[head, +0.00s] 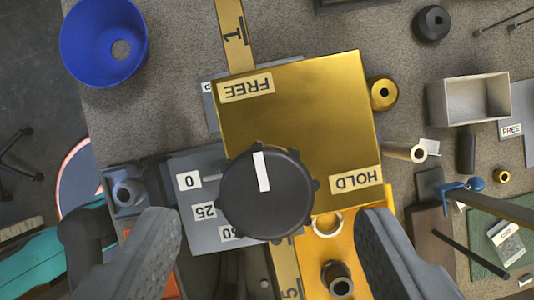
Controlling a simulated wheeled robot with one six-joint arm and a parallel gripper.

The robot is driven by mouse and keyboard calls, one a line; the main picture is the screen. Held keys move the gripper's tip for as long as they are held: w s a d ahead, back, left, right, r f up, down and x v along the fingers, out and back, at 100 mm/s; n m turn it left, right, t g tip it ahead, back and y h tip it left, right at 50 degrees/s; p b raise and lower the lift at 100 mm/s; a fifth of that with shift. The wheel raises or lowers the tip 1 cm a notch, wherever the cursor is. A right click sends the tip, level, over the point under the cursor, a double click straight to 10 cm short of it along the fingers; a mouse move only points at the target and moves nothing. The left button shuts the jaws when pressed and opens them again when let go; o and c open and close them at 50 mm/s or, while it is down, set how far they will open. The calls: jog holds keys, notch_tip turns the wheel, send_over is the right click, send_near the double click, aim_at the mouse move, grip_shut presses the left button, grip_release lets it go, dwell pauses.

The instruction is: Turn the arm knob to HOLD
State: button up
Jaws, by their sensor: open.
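A black round knob (265,195) with small lugs on its rim shows in the middle of the head view. Its white pointer line points up in the picture, tilted slightly left, on the side of the FREE label (246,87). The HOLD label (356,180) is to the right of the knob. Both labels read upside down on a gold block (310,110), which the knob partly covers. My gripper (267,218) is open. Its grey fingers are to the left and right of the knob, with a visible gap on both sides.
A grey plate (205,165) marked 0 and 25 is left of the knob. A blue bowl (90,45) is at the upper left. A grey open box (468,100) and a gold ring (383,94) are to the right. A yellow plate (320,255) is below.

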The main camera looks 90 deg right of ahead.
aim_at(267, 189)
jog(key=shift+x, duration=1.4)
jog(key=c, duration=1)
